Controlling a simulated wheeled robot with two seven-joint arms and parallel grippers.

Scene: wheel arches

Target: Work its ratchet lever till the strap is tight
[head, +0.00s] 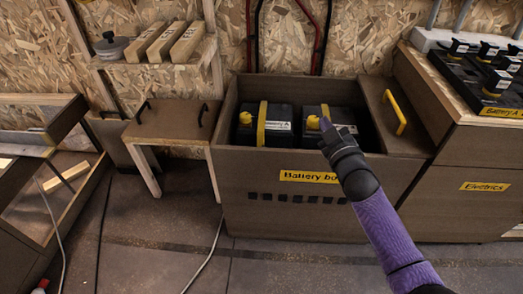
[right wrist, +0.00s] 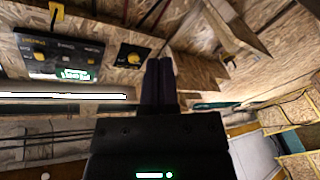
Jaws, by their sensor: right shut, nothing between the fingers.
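Two dark batteries sit in an open brown battery box. The left battery (head: 282,128) has a yellow strap (head: 262,122) over it and a yellow piece at its left. The right battery (head: 340,115) has a yellow strap (head: 325,110), partly hidden by my right gripper, and a yellow piece (head: 313,122). I cannot make out which part is the ratchet lever or how tight either strap is. My right gripper (head: 326,129) is shut and empty, over the right battery in the picture; contact cannot be told. Its shut fingers (right wrist: 158,82) also show in the right wrist view. My left gripper is not in view.
The battery box's front wall (head: 240,165) stands before the batteries. A lid with a yellow handle (head: 395,112) is at its right. A small table (head: 172,120) stands left, and a bench with black devices (head: 490,75) at far right. The floor in front is mostly clear.

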